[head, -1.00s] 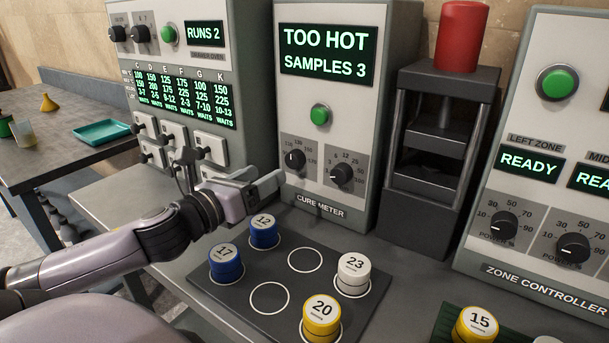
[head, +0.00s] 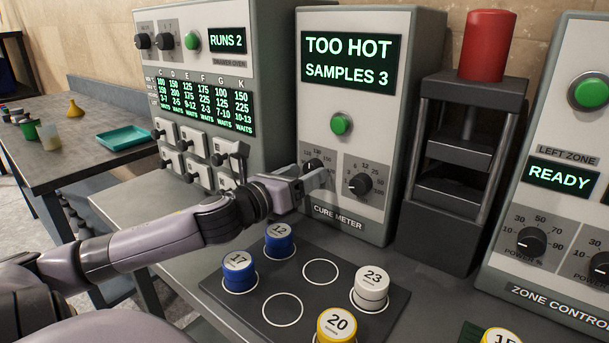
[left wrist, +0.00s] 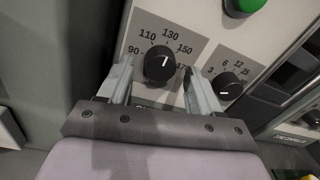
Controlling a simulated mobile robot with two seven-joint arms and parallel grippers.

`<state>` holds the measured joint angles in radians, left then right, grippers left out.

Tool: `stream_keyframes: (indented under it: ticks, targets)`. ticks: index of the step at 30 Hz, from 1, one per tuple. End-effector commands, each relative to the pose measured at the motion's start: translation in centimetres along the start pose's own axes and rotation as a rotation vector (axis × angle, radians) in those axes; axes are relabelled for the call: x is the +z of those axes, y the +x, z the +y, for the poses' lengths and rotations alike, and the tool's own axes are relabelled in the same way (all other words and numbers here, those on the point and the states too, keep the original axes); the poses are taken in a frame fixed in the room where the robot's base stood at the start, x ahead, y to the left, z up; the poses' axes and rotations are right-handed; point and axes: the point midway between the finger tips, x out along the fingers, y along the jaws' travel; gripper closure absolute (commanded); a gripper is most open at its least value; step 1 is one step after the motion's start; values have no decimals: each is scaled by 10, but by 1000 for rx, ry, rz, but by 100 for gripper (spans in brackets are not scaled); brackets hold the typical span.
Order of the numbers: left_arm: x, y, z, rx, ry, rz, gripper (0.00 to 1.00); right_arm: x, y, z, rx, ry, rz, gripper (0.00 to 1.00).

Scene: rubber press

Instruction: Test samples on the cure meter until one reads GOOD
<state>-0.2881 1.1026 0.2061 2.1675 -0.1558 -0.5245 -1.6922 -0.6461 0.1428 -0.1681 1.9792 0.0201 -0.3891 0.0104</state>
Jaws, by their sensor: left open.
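The cure meter (head: 322,222) stands at the centre of the head view. Its screen (head: 348,62) reads "TOO HOT" and "SAMPLES 3". Below are a green button (head: 341,124), a left dial partly hidden by my gripper and a right dial (head: 360,184). My left gripper (head: 318,178) is open at the left dial. Samples 12 (head: 279,240), 17 (head: 239,270), 23 (head: 371,288) and 20 (head: 337,324) stand on a dark mat (head: 262,292).
A drawer oven (head: 207,70) reading "RUNS 2" stands left. A dark press with a red cylinder (head: 496,46) stands right of the meter, then a zone controller (head: 560,210). The mat has two empty circles. A side table holds a teal tray (head: 124,138).

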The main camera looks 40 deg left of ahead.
Motion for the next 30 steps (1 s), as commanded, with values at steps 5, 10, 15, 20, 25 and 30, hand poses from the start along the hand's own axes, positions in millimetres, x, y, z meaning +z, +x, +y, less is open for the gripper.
stream_keyframes:
  ticks: [5, 10, 15, 20, 25, 30]
  targets:
    - [0, 7, 0, 0, 1, -1, 36, 0, 0, 0, -1, 0, 1, 57]
    - [0, 10, 0, 0, 1, 1, 36, 0, 0, 0, -1, 0, 1, 57]
    - [0, 10, 0, 0, 1, 1, 36, -1, 0, 0, 0, 0, 1, 57]
    - [0, 9, 0, 0, 1, 1, 68, -1, 0, 0, 0, 0, 2, 57]
    - [0, 9, 0, -1, 1, 1, 92, -1, 0, 0, 0, 0, 2, 57]
    - [1, 9, -1, -1, -16, 0, 92, -3, -1, 0, 1, -1, 3, 57]
